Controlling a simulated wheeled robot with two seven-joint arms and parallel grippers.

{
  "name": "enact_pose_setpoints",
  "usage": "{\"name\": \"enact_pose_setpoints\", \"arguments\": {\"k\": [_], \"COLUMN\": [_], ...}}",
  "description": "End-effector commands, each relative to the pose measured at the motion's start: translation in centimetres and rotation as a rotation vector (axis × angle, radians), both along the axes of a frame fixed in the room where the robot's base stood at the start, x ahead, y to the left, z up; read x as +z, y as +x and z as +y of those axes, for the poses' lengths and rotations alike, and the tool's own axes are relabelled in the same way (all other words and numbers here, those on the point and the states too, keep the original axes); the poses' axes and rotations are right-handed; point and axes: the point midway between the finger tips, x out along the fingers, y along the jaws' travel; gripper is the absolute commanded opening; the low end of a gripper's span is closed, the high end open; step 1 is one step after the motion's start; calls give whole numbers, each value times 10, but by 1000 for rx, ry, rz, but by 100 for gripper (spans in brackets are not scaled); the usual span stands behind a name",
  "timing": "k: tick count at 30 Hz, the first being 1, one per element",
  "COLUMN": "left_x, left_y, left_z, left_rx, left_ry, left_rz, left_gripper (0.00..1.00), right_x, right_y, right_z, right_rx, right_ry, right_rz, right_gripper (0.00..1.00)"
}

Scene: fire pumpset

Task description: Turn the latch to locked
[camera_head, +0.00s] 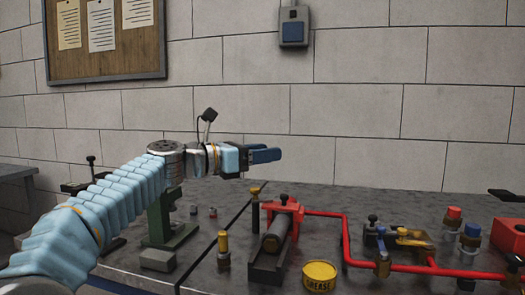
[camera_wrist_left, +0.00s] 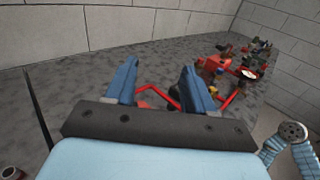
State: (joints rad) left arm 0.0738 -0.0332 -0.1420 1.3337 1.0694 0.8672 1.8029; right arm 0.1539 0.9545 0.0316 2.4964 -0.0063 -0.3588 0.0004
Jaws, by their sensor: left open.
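My left gripper (camera_head: 266,155) reaches in from the left in the head view, above the back of the grey bench. Its blue fingers are apart and empty in the left wrist view (camera_wrist_left: 159,75). Below and right of it stands a red clamp-like block (camera_head: 285,207) with a dark cylinder (camera_head: 273,240) in front. A blue and brass fitting with a black knob (camera_head: 372,220) and a brass lever-like piece (camera_head: 410,236) sits farther right. I cannot tell which part is the latch or how it is turned. My right gripper is not in view.
A red pipe (camera_head: 346,240) runs along the bench. A yellow grease tin (camera_head: 320,275), a brass-topped post (camera_head: 223,245) and red and blue valve caps (camera_head: 454,214) stand around it. A green stand (camera_head: 165,220) is at left.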

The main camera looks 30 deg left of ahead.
Motion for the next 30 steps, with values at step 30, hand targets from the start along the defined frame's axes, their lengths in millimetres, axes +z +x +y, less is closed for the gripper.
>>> {"name": "enact_pose_setpoints", "arguments": {"k": [30], "left_x": [-108], "left_y": [-60], "left_z": [73], "left_rx": [347], "left_ry": [-9], "left_rz": [-1], "left_gripper": [54], "right_x": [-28], "right_y": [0], "right_z": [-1], "right_rx": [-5], "right_ry": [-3], "right_rz": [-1], "right_gripper": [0]}}
